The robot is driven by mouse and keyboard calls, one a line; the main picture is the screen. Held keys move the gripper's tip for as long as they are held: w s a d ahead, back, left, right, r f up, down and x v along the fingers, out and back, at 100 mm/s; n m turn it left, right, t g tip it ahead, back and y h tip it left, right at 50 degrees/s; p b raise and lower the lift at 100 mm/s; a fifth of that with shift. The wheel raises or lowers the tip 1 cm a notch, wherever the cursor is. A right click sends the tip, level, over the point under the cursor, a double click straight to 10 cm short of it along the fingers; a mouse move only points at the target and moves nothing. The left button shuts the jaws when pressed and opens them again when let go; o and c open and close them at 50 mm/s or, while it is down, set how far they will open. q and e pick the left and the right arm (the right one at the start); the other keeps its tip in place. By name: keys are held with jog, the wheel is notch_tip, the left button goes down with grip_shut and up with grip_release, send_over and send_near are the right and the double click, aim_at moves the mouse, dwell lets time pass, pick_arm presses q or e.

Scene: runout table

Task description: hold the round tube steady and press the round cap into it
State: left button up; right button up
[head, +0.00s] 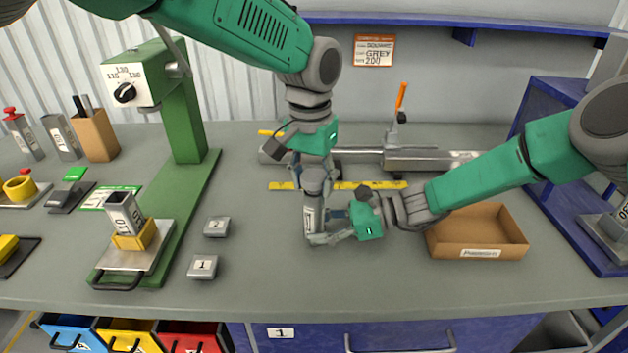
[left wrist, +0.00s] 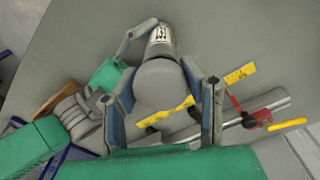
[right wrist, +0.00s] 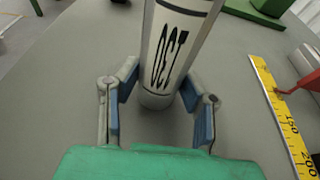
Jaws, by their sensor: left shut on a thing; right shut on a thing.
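The round tube (head: 309,222), pale with dark lettering, stands near the middle of the table. My right gripper (head: 328,232) is shut on it low down, from the right; in the right wrist view the tube (right wrist: 172,50) rises between the fingers. My left gripper (head: 316,186) points down directly above the tube. In the left wrist view it is shut on the grey, round-topped cap (left wrist: 163,84), which lines up with the tube (left wrist: 160,40) beyond it. The cap hides the tube's mouth, so I cannot tell how deep it sits.
A cardboard box (head: 478,252) lies right of the tube. A yellow ruler (head: 350,185) and a metal clamp rail (head: 425,158) lie behind. A green press (head: 185,120) stands left, with two grey numbered blocks (head: 203,267) (head: 217,227) beside it. The front table is clear.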

aim_at(312, 176)
pick_arm(q)
jog(key=shift+f, duration=0.5)
dwell(0.3)
jog(key=o, duration=1.2)
jog(key=shift+c, duration=0.2)
jog(key=shift+r, duration=0.1)
notch_tip(312, 176, up, 12)
jog(key=shift+f, duration=0.15)
jog(key=shift+a, duration=0.1)
